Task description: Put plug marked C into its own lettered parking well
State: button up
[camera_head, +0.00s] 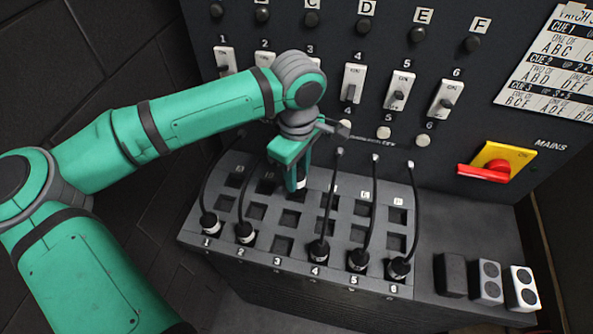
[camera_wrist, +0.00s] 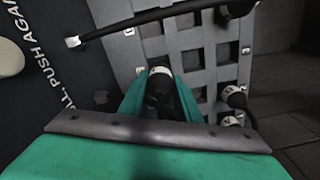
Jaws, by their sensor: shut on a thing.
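My gripper (camera_head: 299,183) is shut on a black plug with a white band (camera_head: 302,185), over the back part of the slotted panel (camera_head: 262,228), roughly in line with column 3. The held plug also shows between the fingers in the wrist view (camera_wrist: 160,85). I cannot read its letter, and I cannot tell whether its tip is inside a well. The number 3 front well (camera_head: 283,249) is empty. The lettered mark behind my gripper is hidden by it.
Corded plugs stand in front wells 1 (camera_head: 209,224), 2 (camera_head: 245,233), 4 (camera_head: 319,250), 5 (camera_head: 358,259) and 6 (camera_head: 398,268). Their cords rise close beside my gripper. A red mains switch (camera_head: 487,170) and several small blocks (camera_head: 488,282) are at the right.

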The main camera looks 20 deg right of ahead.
jog(key=shift+f, duration=2.15)
jog(key=o, duration=1.2)
jog(key=shift+r, duration=3.75)
